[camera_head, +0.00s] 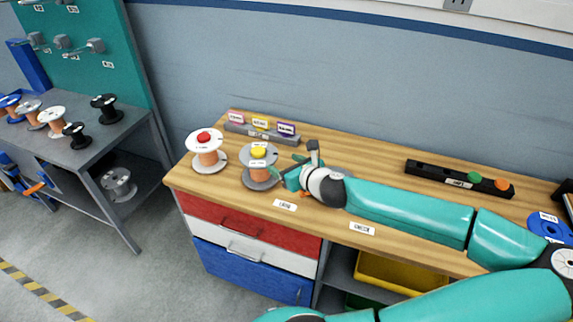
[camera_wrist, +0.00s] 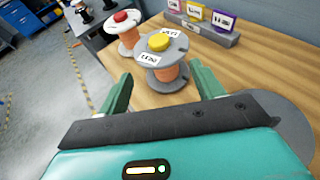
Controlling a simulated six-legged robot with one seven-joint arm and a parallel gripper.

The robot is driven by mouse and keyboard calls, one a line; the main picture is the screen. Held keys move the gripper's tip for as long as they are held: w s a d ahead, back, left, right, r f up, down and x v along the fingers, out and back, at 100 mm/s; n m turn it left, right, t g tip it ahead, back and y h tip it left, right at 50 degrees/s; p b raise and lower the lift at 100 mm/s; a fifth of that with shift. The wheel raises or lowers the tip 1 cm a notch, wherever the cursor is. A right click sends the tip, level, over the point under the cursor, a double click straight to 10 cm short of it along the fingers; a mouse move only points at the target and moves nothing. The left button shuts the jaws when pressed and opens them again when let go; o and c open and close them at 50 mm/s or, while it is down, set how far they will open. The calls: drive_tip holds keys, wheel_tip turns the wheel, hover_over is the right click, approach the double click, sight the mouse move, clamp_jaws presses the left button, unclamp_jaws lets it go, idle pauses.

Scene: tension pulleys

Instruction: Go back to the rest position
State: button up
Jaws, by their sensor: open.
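My gripper (camera_head: 289,177) is at the left part of the wooden workbench, and its two green fingers also show in the wrist view (camera_wrist: 165,95). The fingers are apart with nothing between them. Just beyond them stands a spool with a yellow top (camera_head: 258,163), grey flanges and copper-coloured winding, upright on the bench; in the wrist view the yellow-topped spool (camera_wrist: 163,60) is ahead of the fingers. To its left stands a spool with a red top (camera_head: 206,152) and white flanges. My teal arm stretches from the right across the bench.
A grey label holder (camera_head: 262,131) with several coloured tags stands behind the spools. A black bar with green and orange pieces (camera_head: 459,179) lies at the right back. A blue disc (camera_head: 548,226) is at the far right. A grey table (camera_head: 110,136) with several spools stands left, across a floor gap.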

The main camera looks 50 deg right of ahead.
idle(0.3)
drive_tip(key=w+a+f+n+g+y, duration=0.2)
drive_tip(key=a+f+n+g+y, duration=0.15)
drive_tip(key=a+f+n, duration=0.55)
drive_tip(key=w+a+f+n+g+y, duration=0.1)
drive_tip(key=a+f+n+g+y, duration=0.3)
drive_tip(key=a+n, duration=0.7)
drive_tip(key=s+a+r+n+h, duration=0.1)
drive_tip(key=s+a+r+n, duration=0.1)
drive_tip(key=a+r+n, duration=0.3)
drive_tip(key=s+a+r+n+h, duration=0.1)
drive_tip(key=s+a+r+n, duration=0.2)
drive_tip(key=r, duration=1)
drive_tip(key=s+a+r+n+h, duration=0.1)
drive_tip(key=s+a+r+n, duration=0.1)
drive_tip(key=a+r+n, duration=0.6)
drive_tip(key=shift+s+r+n, duration=0.3)
drive_tip(key=shift+r+n, duration=0.6)
drive_tip(key=shift+n, duration=0.8)
drive_tip(key=shift+h, duration=0.25)
